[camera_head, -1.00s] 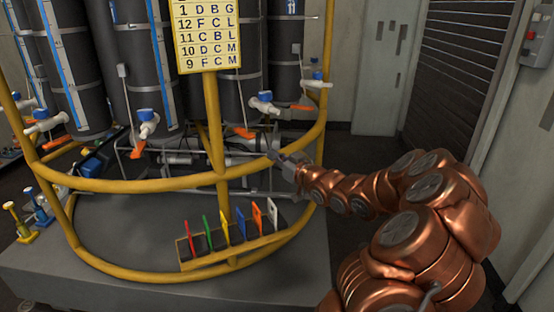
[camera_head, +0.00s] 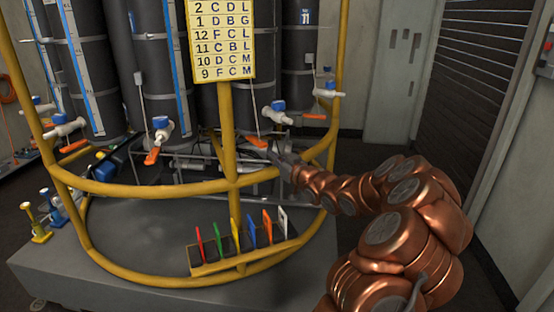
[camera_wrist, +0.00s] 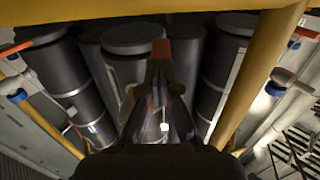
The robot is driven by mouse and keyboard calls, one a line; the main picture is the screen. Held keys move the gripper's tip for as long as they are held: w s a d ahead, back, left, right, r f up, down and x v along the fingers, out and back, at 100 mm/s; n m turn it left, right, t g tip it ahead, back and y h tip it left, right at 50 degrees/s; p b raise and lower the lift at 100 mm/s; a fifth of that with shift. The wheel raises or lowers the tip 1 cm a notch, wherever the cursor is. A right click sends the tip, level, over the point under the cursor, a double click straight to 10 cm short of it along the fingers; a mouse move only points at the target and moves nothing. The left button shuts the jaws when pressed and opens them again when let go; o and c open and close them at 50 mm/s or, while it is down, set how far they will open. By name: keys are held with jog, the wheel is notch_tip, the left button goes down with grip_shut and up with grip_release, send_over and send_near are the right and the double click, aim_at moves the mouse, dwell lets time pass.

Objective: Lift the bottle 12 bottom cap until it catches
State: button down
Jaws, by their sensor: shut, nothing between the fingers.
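My gripper (camera_head: 275,155) is shut and empty, reaching in from the right behind the yellow rail. Its dark fingers (camera_wrist: 162,65) point up at the bottles' undersides in the wrist view. An orange cap lever (camera_head: 257,142) hangs below a dark bottle (camera_head: 245,85), just left of and above my fingertips. An orange-red piece (camera_wrist: 183,50) shows right at the fingertips in the wrist view; I cannot tell whether they touch. No number shows on this bottle; the one to its right (camera_head: 300,85) is labelled 11. The bottle's underside is hidden in the head view.
The yellow frame (camera_head: 150,187) curves around the bottles, with a post (camera_head: 228,130) in front. A yellow letter chart (camera_head: 222,40) hangs on it. A rack of coloured cards (camera_head: 215,265) stands low in front. White valves with blue knobs (camera_head: 278,107) jut out nearby.

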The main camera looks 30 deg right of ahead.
aim_at(265, 145)
jog(key=shift+w+a+p, duration=0.2)
jog(key=shift+w+p, duration=0.55)
jog(key=shift+w, duration=1.2)
jog(key=shift+r, duration=0.25)
jog(key=shift+w+r+p, duration=0.2)
jog(key=shift+r+p, duration=0.4)
jog(key=shift+r, duration=0.2)
jog(key=shift+w+r+p, duration=0.15)
jog(key=shift+r+p, duration=0.45)
jog(key=shift+r, duration=0.2)
jog(key=shift+f, duration=0.2)
jog(key=shift+a+f+b, duration=0.1)
jog(key=shift+f+b, duration=0.25)
jog(key=shift+f, duration=0.05)
jog(key=shift+s+f+b, duration=0.15)
jog(key=shift+f+b, duration=0.2)
jog(key=shift+f, duration=0.3)
jog(key=shift+s+f+b, duration=0.15)
jog(key=shift+f+b, duration=0.15)
jog(key=shift+f, duration=0.35)
jog(key=shift+s, duration=0.1)
